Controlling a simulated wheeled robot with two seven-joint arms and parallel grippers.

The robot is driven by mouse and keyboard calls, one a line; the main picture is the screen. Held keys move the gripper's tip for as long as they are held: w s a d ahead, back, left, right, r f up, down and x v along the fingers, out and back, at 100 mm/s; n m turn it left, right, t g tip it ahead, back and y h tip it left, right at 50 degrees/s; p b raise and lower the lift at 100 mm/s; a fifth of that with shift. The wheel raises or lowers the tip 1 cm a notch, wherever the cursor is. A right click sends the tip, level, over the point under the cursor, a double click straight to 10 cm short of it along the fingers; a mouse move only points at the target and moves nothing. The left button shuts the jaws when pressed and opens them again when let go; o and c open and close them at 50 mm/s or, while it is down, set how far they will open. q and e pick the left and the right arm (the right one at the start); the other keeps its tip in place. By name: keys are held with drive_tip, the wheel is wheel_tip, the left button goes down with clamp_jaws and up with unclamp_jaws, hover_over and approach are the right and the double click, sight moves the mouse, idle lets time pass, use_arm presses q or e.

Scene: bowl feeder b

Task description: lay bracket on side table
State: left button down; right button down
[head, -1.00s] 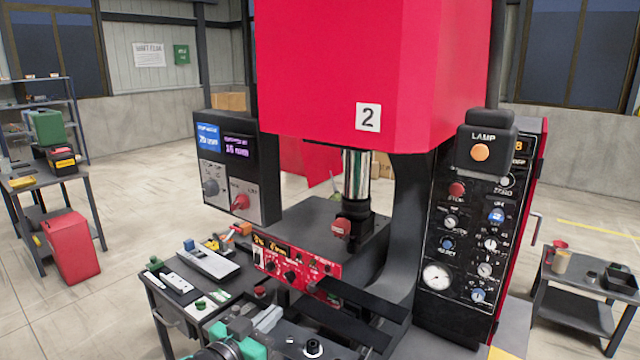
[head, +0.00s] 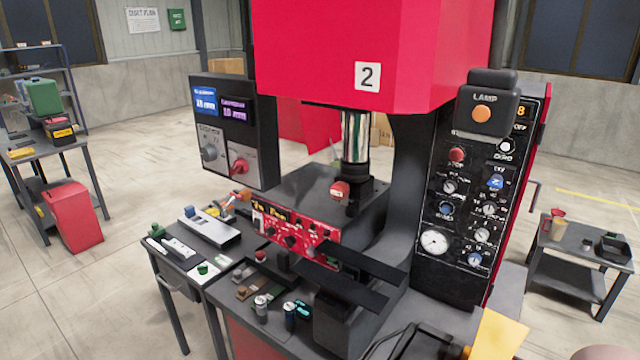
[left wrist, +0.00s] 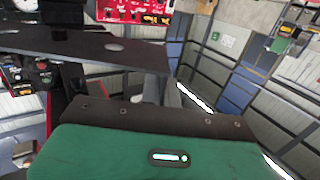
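I cannot clearly pick out the bracket. In the left wrist view a dark flat plate (left wrist: 100,50) with an oval hole reaches in from the left, and I cannot tell whether it is the bracket. A green body with a dark strip, probably my left gripper (left wrist: 145,125), fills the bottom of that view; its fingers cannot be made out. Neither gripper shows clearly in the head view. A small dark table (head: 555,265), possibly the side table, stands at the right, with a cup and a black bin on it.
A red press (head: 365,50) stands in the middle, with two dark bars (head: 345,290) jutting forward. Its control panel (head: 470,215) is on the right. A bench with small parts (head: 190,262) is at front left. A red bin (head: 73,215) stands farther left; open floor lies between.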

use_arm(q)
drive_tip(key=shift+s+a+f+y, duration=0.35)
drive_tip(key=shift+s+a, duration=0.2)
drive_tip(key=shift+s, duration=0.15)
